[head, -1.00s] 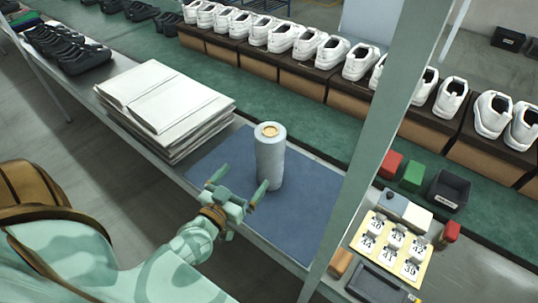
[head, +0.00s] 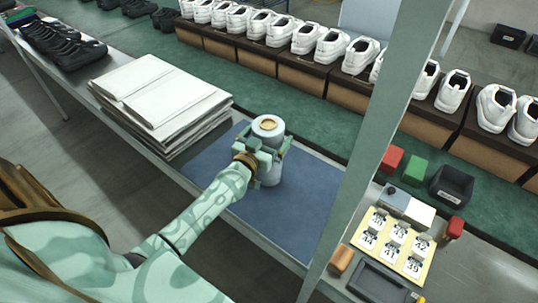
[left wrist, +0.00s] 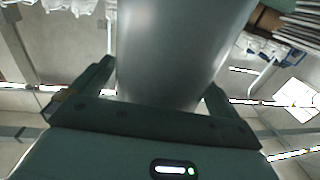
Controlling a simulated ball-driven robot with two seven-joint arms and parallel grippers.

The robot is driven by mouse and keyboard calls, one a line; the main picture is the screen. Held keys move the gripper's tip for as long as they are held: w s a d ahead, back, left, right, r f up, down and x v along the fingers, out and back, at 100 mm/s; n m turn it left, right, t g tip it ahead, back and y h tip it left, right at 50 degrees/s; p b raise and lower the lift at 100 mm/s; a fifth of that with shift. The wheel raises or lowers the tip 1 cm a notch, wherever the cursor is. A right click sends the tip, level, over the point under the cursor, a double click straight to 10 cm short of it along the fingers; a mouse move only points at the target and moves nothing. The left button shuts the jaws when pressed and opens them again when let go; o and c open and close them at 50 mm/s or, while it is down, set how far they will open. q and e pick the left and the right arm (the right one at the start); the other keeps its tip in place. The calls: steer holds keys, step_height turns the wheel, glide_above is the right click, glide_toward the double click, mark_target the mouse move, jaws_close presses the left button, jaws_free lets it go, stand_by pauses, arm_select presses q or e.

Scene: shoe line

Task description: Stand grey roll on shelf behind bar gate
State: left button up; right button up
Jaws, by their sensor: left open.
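The grey roll (head: 266,172) stands upright on the blue mat (head: 222,188) on the shelf, with a tan core showing at its top. My left gripper (head: 272,148) is at the roll's upper half, its open fingers on either side of it. In the left wrist view the roll (left wrist: 180,50) fills the middle between the two fingers (left wrist: 160,85). I cannot tell whether the fingers touch it. A grey-green upright post (head: 372,150), perhaps part of the bar gate, stands right of the mat. My right gripper is out of view.
A stack of white sheets (head: 160,95) lies left of the mat. Right of the post are a yellow number card (head: 392,245), a dark tray (head: 375,280) and small coloured blocks. White shoes on brown boxes (head: 300,72) line the green belt behind.

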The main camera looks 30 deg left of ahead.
arm_select(q)
steer(key=shift+w, duration=0.25)
steer(key=c, duration=1.5)
steer(key=shift+r, duration=0.2)
steer(key=c, duration=0.4)
